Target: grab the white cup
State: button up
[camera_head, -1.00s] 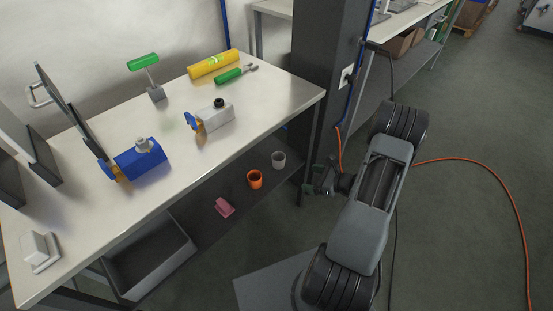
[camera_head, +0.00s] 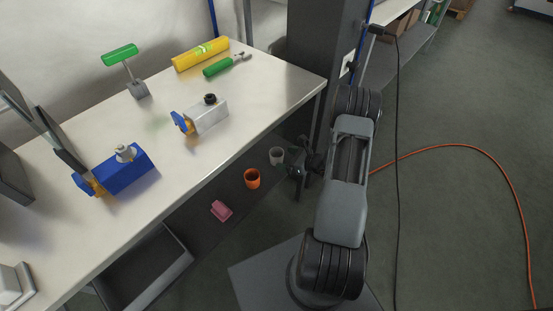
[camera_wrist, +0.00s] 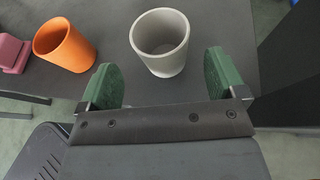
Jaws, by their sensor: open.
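The white cup (camera_head: 276,155) looks light grey and stands upright on the dark lower shelf, near its right end. In the wrist view the cup (camera_wrist: 161,62) stands just beyond my gripper (camera_wrist: 160,77), roughly between the lines of its two green fingers. The fingers are apart and empty, and the cup's near wall is close to the fingertip level. I cannot tell whether the tips reach past that wall. In the head view my gripper (camera_head: 303,170) is right beside the cup, at the shelf's front edge, with its fingers partly hidden.
An orange cup (camera_head: 252,179) stands left of the white cup on the lower shelf (camera_head: 205,236), with a pink block (camera_head: 221,211) farther left. A grey bin (camera_head: 150,280) is beyond it. The worktop (camera_head: 160,185) overhangs the shelf. A dark pillar (camera_head: 312,60) rises behind.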

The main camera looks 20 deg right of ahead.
aim_at(282, 157)
jog(key=shift+b+x, duration=0.9)
jog(key=shift+x, duration=1.8)
jog(key=shift+d, duration=0.1)
jog(key=c, duration=1)
jog(key=shift+r, duration=0.1)
